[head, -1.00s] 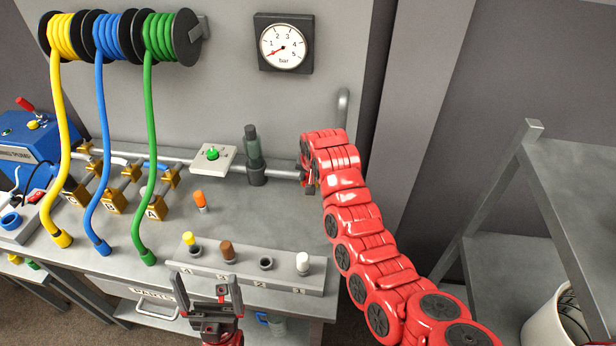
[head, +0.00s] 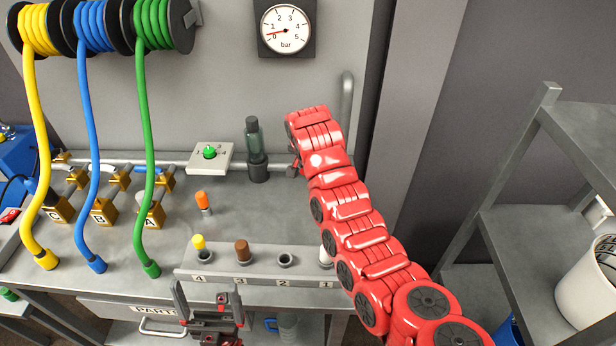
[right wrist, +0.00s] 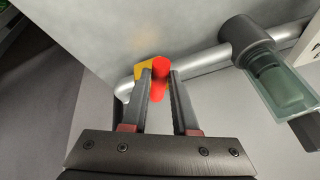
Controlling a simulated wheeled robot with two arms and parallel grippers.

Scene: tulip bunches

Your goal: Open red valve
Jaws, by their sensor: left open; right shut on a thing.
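The red valve handle (right wrist: 160,75) shows in the right wrist view, on a brass-yellow body (right wrist: 147,70) at the grey pipe (right wrist: 208,61). My right gripper (right wrist: 160,76) is shut on the red handle, one finger on each side. In the head view my red right arm hides the valve and most of that gripper at the pipe's right end. My left gripper (head: 209,288) is open and empty in front of the bench's front edge. The pressure gauge (head: 286,28) on the wall has its needle a little below 1 bar.
A dark green-grey cylinder (head: 255,148) and a plate with a green button (head: 209,153) stand left of my right gripper. Yellow, blue and green hoses hang to the left. A numbered peg rail (head: 262,262) lies along the bench front. A metal shelf (head: 530,250) stands right.

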